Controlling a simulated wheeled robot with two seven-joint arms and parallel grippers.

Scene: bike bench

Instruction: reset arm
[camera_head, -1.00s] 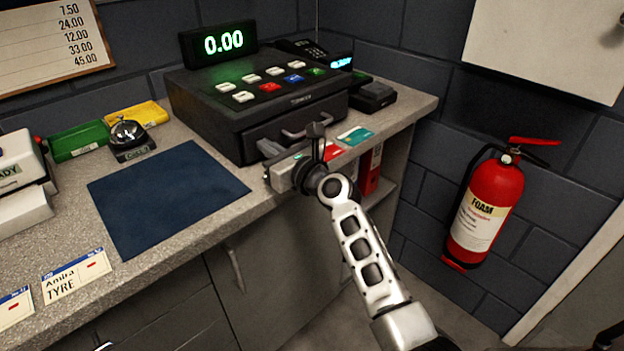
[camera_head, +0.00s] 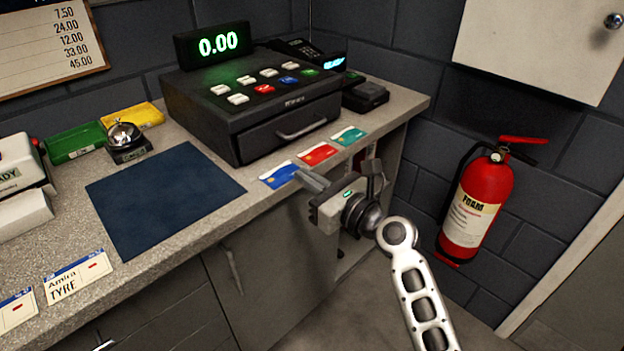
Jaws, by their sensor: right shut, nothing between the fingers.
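My right gripper (camera_head: 312,184) is shut and empty. It is in front of the counter's front edge, by the blue card, with its arm coming up from the lower right. The black cash register (camera_head: 252,104) stands on the counter, its drawer (camera_head: 290,133) closed and its display (camera_head: 213,45) reading 0.00. A blue card (camera_head: 279,175), a red card (camera_head: 318,153) and a green card (camera_head: 348,136) lie in a row in front of it. My left gripper is not in view.
The grey counter (camera_head: 206,226) holds a dark blue mat (camera_head: 160,197), a bell (camera_head: 125,140), green (camera_head: 75,141) and yellow (camera_head: 136,116) trays, and name tags (camera_head: 77,274). A card terminal (camera_head: 365,95) is at its right end. A red fire extinguisher (camera_head: 476,207) hangs on the right wall.

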